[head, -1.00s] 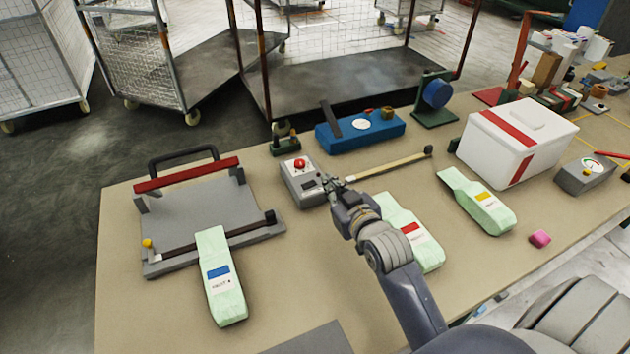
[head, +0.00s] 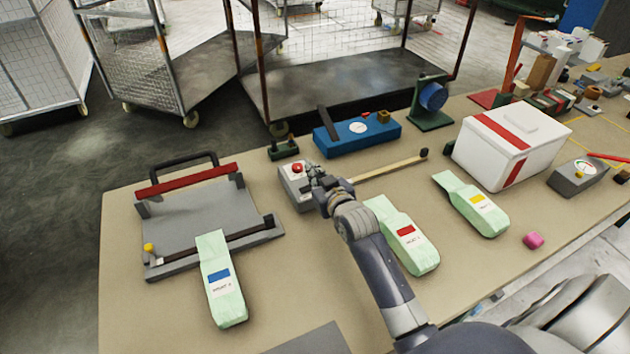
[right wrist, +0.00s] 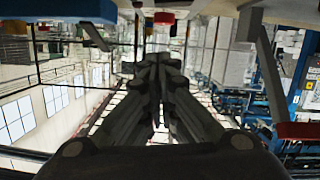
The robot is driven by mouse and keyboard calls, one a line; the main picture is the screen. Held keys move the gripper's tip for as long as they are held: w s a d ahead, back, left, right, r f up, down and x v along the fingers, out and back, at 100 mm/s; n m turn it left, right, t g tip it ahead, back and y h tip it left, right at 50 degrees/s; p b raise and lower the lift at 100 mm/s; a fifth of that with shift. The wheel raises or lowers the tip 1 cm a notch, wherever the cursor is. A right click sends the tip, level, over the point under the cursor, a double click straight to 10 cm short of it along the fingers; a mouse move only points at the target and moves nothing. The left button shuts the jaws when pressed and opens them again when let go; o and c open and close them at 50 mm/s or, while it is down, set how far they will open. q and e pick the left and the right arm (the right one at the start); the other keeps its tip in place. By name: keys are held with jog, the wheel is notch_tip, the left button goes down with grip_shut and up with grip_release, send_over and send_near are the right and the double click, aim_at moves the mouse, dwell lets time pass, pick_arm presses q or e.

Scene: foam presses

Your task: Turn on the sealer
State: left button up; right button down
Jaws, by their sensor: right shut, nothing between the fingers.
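The sealer is a grey plate (head: 205,212) with a red bar and a black handle (head: 183,163) at the left of the table. A pale green bag (head: 226,300) with a blue label lies with its top at the sealer's front bar. A small grey box (head: 293,190) with a red button (head: 297,168) stands right of the sealer. My right gripper (head: 312,172) is shut and empty. Its tips are at the box's right side, close to the button; I cannot tell whether they touch. The right wrist view shows the closed fingers (right wrist: 158,62). My left gripper is out of view.
Two more green bags, one with a red label (head: 420,258) and one with a yellow label (head: 485,218), lie to the right.

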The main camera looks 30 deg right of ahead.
aim_at(307, 189)
jog(key=f, duration=0.3)
jog(key=shift+w+d+p, duration=0.2)
jog(key=shift+w+p, duration=0.15)
jog(key=shift+d+f, duration=0.1)
jog(key=shift+f, duration=0.5)
